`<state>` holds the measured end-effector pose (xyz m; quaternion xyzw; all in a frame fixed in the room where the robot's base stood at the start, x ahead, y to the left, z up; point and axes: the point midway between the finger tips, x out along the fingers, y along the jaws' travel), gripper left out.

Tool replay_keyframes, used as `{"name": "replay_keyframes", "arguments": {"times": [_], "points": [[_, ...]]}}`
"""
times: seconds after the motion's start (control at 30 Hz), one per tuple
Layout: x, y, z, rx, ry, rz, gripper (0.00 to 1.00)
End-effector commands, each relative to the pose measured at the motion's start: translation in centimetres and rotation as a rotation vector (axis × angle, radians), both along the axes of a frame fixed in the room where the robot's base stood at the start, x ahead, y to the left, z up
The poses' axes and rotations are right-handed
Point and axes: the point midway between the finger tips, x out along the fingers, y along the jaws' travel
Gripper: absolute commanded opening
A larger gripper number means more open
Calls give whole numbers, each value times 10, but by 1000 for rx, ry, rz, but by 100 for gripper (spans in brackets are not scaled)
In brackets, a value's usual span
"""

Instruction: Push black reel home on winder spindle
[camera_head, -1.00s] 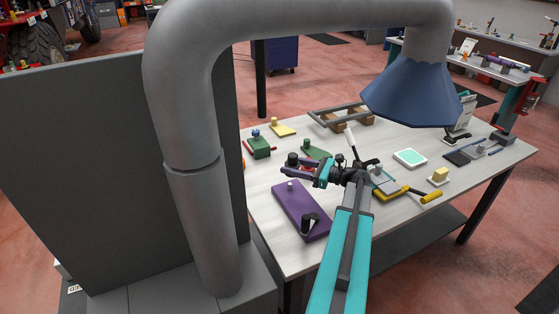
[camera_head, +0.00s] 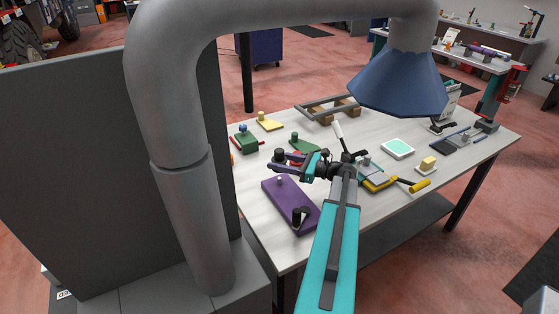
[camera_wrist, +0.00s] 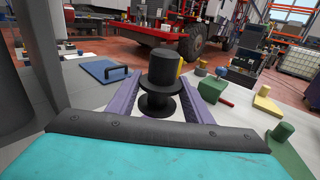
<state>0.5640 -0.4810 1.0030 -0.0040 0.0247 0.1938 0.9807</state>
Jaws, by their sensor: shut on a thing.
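The black reel (camera_wrist: 160,82) stands upright between the purple fingers of my gripper (camera_wrist: 163,103) in the wrist view. It has a wide lower flange and a yellow stripe on its side. In the head view, my gripper (camera_head: 288,159) is shut on the reel (camera_head: 279,155) above the left part of the table. A purple board (camera_head: 289,206) lies just nearer the camera, with a pale grey post (camera_head: 280,181) and a black crank-like handle (camera_head: 299,215); it looks like the winder. I cannot tell whether anything sits inside the reel's bore.
A large grey duct (camera_head: 195,200) with a blue hood (camera_head: 398,85) arches over the table (camera_head: 250,185). A green block (camera_head: 244,143) and yellow piece (camera_head: 268,122) stand behind my gripper. A yellow-handled tool (camera_head: 380,183) lies right of my wrist.

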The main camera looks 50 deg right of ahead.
Motion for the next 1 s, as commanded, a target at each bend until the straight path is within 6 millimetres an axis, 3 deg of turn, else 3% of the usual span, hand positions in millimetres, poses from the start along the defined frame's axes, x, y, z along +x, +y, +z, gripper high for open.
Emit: {"name": "replay_keyframes", "arguments": {"times": [0.5, 1.0], "points": [[0, 0, -33, 0, -1, 0, 22], [0, 0, -38, 0, -1, 0, 22]]}}
